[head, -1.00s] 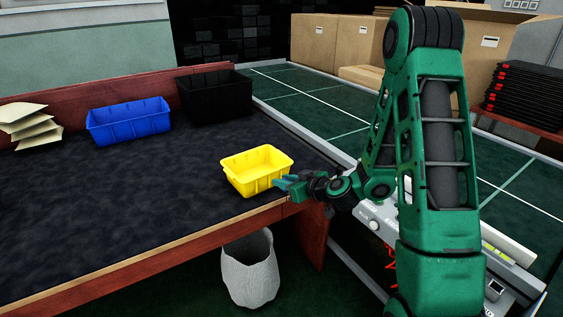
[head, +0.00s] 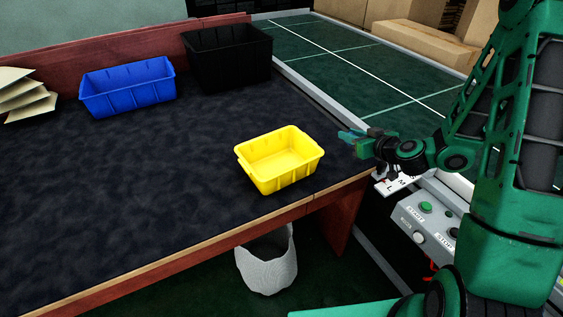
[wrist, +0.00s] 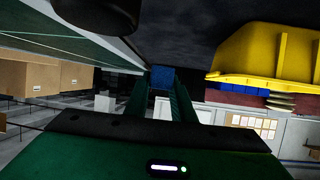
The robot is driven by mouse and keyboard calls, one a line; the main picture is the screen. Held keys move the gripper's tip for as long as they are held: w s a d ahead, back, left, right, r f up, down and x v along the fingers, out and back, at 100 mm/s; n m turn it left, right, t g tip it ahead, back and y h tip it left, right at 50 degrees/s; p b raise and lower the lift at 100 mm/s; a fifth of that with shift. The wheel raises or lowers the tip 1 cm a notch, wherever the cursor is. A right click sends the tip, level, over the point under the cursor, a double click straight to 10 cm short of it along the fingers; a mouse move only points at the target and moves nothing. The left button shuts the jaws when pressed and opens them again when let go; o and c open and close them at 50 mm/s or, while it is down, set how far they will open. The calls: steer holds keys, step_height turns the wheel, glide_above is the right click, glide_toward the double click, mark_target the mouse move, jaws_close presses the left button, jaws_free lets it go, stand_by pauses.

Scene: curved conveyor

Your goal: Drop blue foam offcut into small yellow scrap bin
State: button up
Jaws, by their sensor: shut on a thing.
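The small yellow scrap bin (head: 262,178) stands upright near the front edge of the dark worktop, and its visible inside is empty. My gripper (head: 352,139) is to the right of the bin, near the worktop's right corner and apart from the bin. It is shut on the blue foam offcut, whose blue shows between the fingers in the wrist view (wrist: 162,77). In the head view the offcut is small and hard to tell from the fingers. The yellow bin also shows at the upper right of the wrist view (wrist: 265,52), appearing upside down.
A blue bin (head: 128,92) and a black bin (head: 228,62) stand at the back of the worktop, with folded sheets (head: 22,97) at left. A control box (head: 425,215) is below my gripper. The worktop left of the yellow bin is clear.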

steer(key=shift+d, duration=0.25)
steer(key=s+a+r+n+g+y, duration=0.1)
steer(key=a+r+n+g+y, duration=0.15)
steer(key=a, duration=0.85)
steer(key=s+a+r+n+g+y, duration=0.1)
steer(key=a+r+n+y, duration=0.2)
steer(key=a, duration=0.8)
step_height(320, 180, down, 6)
steer(key=shift+w+f, duration=0.15)
steer(key=shift+a, duration=0.1)
steer(key=o, duration=1.1)
steer(key=shift+c, duration=0.2)
